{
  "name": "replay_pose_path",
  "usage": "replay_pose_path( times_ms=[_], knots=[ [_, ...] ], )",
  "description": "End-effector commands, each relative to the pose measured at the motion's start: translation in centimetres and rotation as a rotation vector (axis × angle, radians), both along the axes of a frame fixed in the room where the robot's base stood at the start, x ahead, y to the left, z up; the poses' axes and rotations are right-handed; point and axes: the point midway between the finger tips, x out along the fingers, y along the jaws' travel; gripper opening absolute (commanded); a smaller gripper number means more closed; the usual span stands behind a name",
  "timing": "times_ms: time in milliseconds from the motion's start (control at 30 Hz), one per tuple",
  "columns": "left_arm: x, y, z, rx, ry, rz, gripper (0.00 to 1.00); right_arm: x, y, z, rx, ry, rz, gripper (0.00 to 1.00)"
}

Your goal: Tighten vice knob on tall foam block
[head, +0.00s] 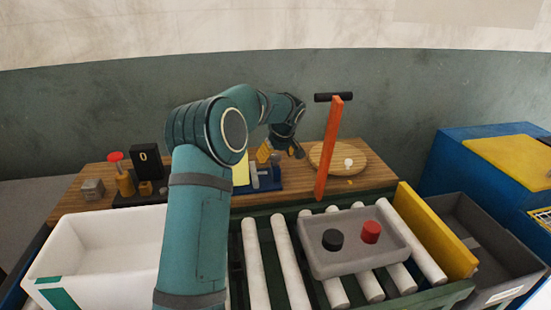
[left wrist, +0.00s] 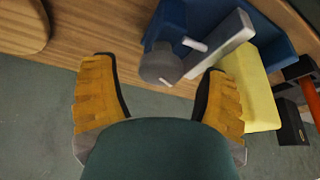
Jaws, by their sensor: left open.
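The vice has a blue base (head: 266,182), grey jaws and a grey round knob with a small handle; it stands on the wooden table. A yellow foam block (head: 241,171) is at the vice's left side in the head view, partly behind my arm. In the left wrist view, the knob (left wrist: 160,65) shows between my fingertips, with the grey jaw (left wrist: 222,42) and the yellow block (left wrist: 252,98) to its right. My left gripper (head: 280,152) is open above and behind the vice; contact with the knob cannot be told. My right gripper is out of view.
A black box showing 0 (head: 145,160) is at the left. A white bin (head: 95,245), rollers and a grey tray (head: 330,262) with black and red pieces lie in front.

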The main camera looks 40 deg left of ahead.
Motion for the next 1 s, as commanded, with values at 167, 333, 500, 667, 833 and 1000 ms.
replay_pose_path(
  times_ms=[167, 333, 500, 667, 833, 1000],
  knots=[
    [0.13, 0.27, -0.64, 0.001, -0.001, 0.000, 0.74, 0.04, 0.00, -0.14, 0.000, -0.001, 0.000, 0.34],
    [0.13, 0.28, -0.65, 0.001, -0.001, 0.000, 0.74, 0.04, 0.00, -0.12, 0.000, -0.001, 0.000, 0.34],
    [0.11, 0.28, -0.65, 0.001, 0.000, 0.000, 0.43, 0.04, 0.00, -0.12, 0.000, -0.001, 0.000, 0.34],
    [0.12, 0.28, -0.66, 0.001, 0.000, 0.000, 0.05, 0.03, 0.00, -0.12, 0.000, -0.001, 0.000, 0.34],
    [0.11, 0.29, -0.69, 0.001, 0.000, 0.000, 0.04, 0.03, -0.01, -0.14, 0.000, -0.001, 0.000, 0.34],
    [0.08, 0.30, -0.71, 0.000, 0.001, -0.010, 0.04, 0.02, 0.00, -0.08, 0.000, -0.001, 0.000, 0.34]
  ],
)
